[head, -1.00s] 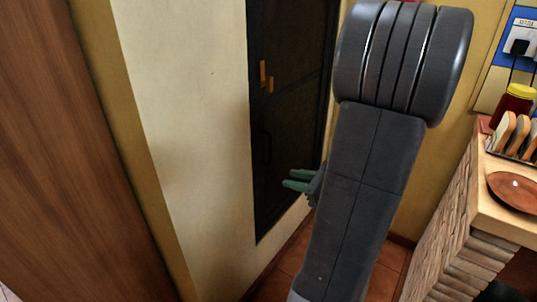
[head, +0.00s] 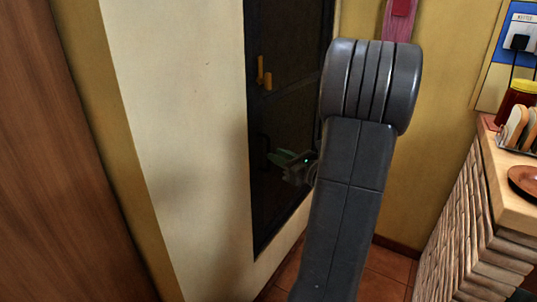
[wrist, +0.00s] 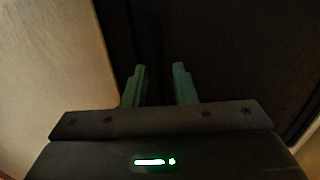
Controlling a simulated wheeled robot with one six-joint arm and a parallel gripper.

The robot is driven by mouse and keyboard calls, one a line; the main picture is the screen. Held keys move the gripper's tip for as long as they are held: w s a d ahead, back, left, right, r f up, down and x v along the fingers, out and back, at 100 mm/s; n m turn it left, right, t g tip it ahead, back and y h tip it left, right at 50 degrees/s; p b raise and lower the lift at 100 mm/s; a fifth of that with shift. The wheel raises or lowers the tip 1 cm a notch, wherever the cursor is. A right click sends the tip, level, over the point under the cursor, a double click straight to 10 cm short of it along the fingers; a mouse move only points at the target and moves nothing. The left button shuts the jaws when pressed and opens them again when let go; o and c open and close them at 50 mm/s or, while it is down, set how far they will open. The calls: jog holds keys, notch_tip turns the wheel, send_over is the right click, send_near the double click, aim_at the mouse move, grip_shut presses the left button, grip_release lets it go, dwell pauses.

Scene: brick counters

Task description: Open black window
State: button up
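The black window (head: 283,115) is a tall dark double panel set in the cream wall, and it looks closed. Small yellow-orange latches (head: 264,75) sit at its upper middle. A dark handle shows faintly at the lower left, close to my fingers.
A wooden panel (head: 60,170) stands at the far left. A stone-sided counter (head: 455,200) is at the right, with a brown plate (head: 525,181), a toast rack and a yellow-lidded jar. Tiled floor (head: 375,272) shows between the window wall and the counter.

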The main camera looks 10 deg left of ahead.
aim_at(269, 168)
jog(key=shift+b+x, duration=0.3)
jog(key=shift+x, duration=2.1)
grip_shut()
